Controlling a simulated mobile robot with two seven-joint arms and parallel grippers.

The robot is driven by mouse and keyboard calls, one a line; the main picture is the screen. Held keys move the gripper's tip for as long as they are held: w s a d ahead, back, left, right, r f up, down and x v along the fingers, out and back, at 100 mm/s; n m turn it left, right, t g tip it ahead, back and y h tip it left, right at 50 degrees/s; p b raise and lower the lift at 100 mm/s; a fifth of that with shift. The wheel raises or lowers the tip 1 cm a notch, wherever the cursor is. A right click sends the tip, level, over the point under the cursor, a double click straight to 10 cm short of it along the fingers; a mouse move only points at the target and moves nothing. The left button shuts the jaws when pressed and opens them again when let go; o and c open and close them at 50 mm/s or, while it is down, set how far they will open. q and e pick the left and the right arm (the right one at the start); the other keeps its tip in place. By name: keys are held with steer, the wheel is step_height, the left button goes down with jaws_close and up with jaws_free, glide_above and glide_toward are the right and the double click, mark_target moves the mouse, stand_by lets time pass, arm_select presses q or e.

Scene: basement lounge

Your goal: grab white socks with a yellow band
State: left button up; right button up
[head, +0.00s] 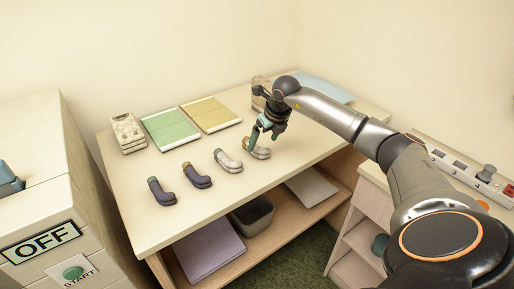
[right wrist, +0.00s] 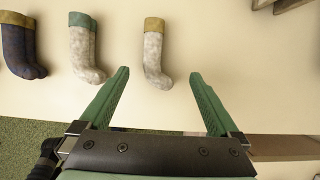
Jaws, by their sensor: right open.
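The white sock with a yellow band (right wrist: 156,60) is in the right wrist view, band at the top and toe pointing down. In the head view this white sock (head: 262,153) lies at the right end of a row on the table, partly hidden by my gripper. My right gripper (right wrist: 160,76) is open, and nothing is held between its green fingers. In the head view my right gripper (head: 266,136) is over the sock. The sock's toe lies in line with the gap between the fingertips. My left gripper is not in view.
A white sock with a teal band (head: 228,161) and two dark socks, one (head: 197,176) yellow-banded and another (head: 161,192), lie to the left on the table (head: 140,228). A glass-like container (head: 260,92) stands near my gripper.

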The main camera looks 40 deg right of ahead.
mark_target(260, 146)
steer(key=x, duration=0.4)
steer(key=shift+w+a+f, duration=0.1)
steer(key=shift+f, duration=0.1)
steer(key=shift+r, duration=0.1)
steer(key=c, duration=1.5)
steer(key=shift+o, duration=0.2)
